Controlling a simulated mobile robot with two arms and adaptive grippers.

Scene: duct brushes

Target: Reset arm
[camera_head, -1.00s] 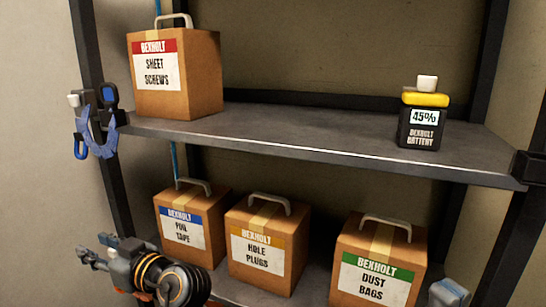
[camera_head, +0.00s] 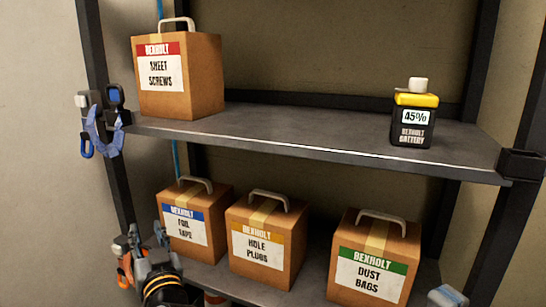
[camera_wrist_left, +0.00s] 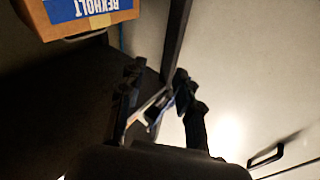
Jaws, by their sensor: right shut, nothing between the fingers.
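My left gripper (camera_head: 140,250) is at the lower left of the head view, beside the blue-labelled foil tape box (camera_head: 188,225) and near the rack's left post (camera_head: 103,60). In the left wrist view its two dark fingers (camera_wrist_left: 160,95) stand apart. I see nothing clearly held between them; a bluish shape shows in the gap, too dark to name. The foil tape box shows upside down at the top left of that view (camera_wrist_left: 85,15).
The upper shelf (camera_head: 300,140) carries a sheet screws box (camera_head: 180,80) and a battery (camera_head: 415,120). Below stand hole plugs (camera_head: 265,240) and dust bags (camera_head: 372,262) boxes. Blue hanging gear (camera_head: 100,125) is on the left post. A pale blue item (camera_head: 447,297) is at lower right.

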